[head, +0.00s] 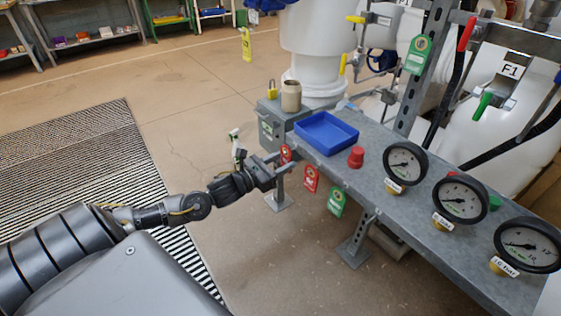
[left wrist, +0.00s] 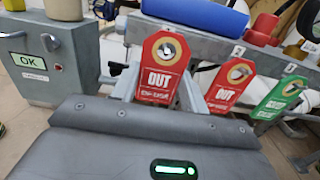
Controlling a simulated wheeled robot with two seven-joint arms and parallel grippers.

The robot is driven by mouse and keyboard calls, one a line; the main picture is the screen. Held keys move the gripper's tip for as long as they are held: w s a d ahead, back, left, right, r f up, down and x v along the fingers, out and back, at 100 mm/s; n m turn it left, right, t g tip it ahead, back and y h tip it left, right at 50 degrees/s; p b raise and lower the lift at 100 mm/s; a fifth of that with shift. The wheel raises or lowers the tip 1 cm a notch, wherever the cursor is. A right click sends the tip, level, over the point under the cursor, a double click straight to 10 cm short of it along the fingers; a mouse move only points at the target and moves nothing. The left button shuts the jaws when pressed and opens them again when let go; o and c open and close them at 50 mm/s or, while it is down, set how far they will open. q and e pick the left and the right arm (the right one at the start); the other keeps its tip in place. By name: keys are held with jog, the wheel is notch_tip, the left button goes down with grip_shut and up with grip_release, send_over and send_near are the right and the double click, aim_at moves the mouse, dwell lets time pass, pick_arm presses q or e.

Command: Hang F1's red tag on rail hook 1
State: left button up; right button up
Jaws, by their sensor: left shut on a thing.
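My left gripper (head: 278,164) is at the left end of the bench's front rail, shut on a red tag (head: 286,154). In the left wrist view this tag (left wrist: 160,68) reads "OUT" and stands upright between the two fingers. A metal ring shows at its top hole. A second red tag (head: 311,179) hangs at the position marked 2, and a green tag (head: 336,201) hangs at 3. The F1 sign (head: 510,70) is on the pipework at upper right.
The grey bench (head: 375,138) carries a blue tray (head: 326,132), a red knob (head: 356,157) and several gauges (head: 405,163). A grey box (head: 272,124) with a padlock stands at its left end. Another green tag (head: 417,54) hangs on the upright post. Floor to the left is open.

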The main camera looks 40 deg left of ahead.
pick_arm(q)
jog(key=shift+w+d, duration=0.15)
jog(key=shift+w, duration=0.3)
jog(key=shift+f+b, duration=0.4)
dwell(0.5)
jog(key=o, duration=0.9)
jog(key=p+v, duration=0.1)
jog(key=v, duration=0.9)
jog(key=shift+s, duration=0.35)
